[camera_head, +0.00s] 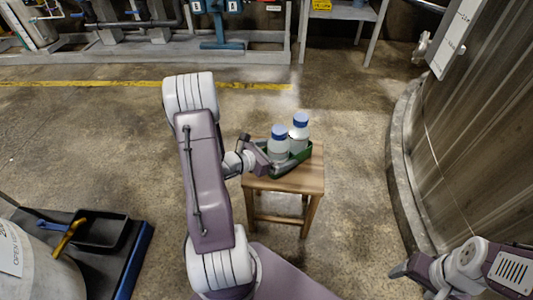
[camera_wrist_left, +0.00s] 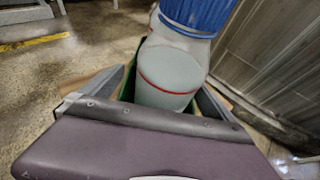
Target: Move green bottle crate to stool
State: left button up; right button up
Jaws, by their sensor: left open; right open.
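The green bottle crate (camera_head: 300,160) sits on the wooden stool (camera_head: 310,180) in the head view. It holds two pale bottles with blue caps, the front bottle (camera_head: 278,148) and the back bottle (camera_head: 300,130); both stand upright. My left gripper (camera_head: 277,163) is at the crate's near left side and hides part of it. In the left wrist view the open fingers (camera_wrist_left: 150,100) spread either side of a bottle (camera_wrist_left: 170,75), with green crate edges (camera_wrist_left: 128,85) behind. Whether the fingers touch the crate I cannot tell. My right gripper (camera_head: 412,275) is open and empty, low at the right, away from the stool.
A large metal tank (camera_head: 460,140) with a curved base stands at the right. A metal table (camera_head: 345,12) stands at the back. The floor around the stool is clear.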

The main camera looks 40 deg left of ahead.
pick_arm(q)
jog(key=p+v, duration=0.3)
jog(key=v, duration=0.6)
jog(key=shift+s+r, duration=0.2)
jog(key=shift+r, duration=0.05)
jog(key=shift+s+a, duration=0.1)
jog(key=shift+s, duration=0.2)
